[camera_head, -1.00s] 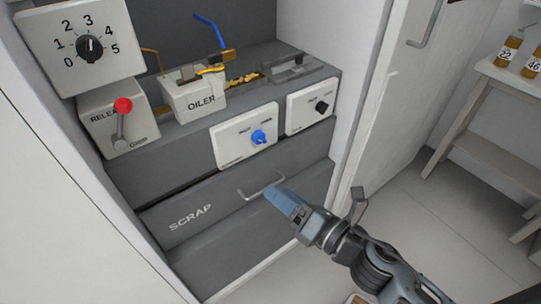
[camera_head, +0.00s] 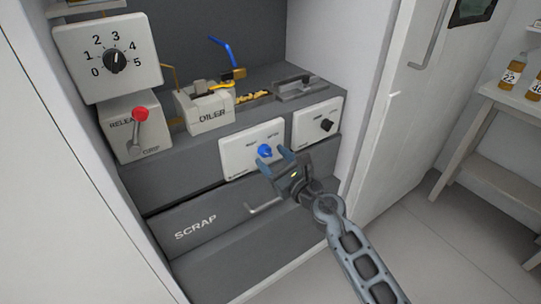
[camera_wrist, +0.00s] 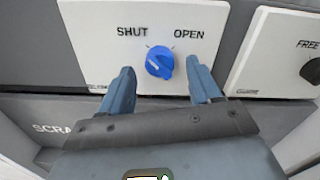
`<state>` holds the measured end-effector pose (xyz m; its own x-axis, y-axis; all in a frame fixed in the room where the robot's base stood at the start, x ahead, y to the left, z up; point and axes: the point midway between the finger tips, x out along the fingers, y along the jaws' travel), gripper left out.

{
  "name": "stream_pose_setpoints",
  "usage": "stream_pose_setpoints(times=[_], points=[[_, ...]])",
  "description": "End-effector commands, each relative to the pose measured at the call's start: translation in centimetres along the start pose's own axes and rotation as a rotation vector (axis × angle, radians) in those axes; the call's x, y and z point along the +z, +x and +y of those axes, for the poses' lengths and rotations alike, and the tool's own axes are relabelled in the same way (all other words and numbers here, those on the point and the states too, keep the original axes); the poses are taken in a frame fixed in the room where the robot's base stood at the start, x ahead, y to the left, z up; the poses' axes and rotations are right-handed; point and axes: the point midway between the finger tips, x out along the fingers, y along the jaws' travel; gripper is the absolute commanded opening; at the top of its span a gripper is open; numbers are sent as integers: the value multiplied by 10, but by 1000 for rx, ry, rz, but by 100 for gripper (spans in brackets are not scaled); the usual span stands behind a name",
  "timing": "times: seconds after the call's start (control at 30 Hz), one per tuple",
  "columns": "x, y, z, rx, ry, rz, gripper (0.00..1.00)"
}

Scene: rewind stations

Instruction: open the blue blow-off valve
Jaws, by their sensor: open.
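The blue valve knob (camera_head: 265,151) sits on a white panel (camera_head: 237,160) on the front of the dark grey station. In the wrist view the knob (camera_wrist: 159,62) lies between the words SHUT at its upper left and OPEN at its upper right. I cannot tell for certain which word its pointer faces. My gripper (camera_head: 276,160) is open and empty, in front of the panel. In the wrist view its two blue fingers stand left and right of the knob, slightly below it, with gaps on both sides. Whether the fingertips reach the knob's depth is unclear.
A second white panel (camera_head: 309,124) with a black knob is close on the right. The SCRAP drawer (camera_head: 187,241) and its handle (camera_head: 265,206) lie below. A red-topped lever (camera_head: 139,114), a numbered dial (camera_head: 114,61) and the OILER box (camera_head: 208,117) are further left.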

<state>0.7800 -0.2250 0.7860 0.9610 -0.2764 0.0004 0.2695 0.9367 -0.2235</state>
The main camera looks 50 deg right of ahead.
Motion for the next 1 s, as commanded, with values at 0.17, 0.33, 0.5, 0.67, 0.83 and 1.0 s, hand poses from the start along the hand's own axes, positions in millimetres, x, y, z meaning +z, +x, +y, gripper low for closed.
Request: stream_pose_setpoints(times=[0.17,0.33,0.5,0.67,0.83,1.0], points=[[0,14,0,0,0,0,63],[0,17,0,0,0,1,63],[0,16,0,0,1,1,60],[0,16,0,0,1,0,45],[0,16,0,0,1,0,28],[0,16,0,0,1,0,12]])
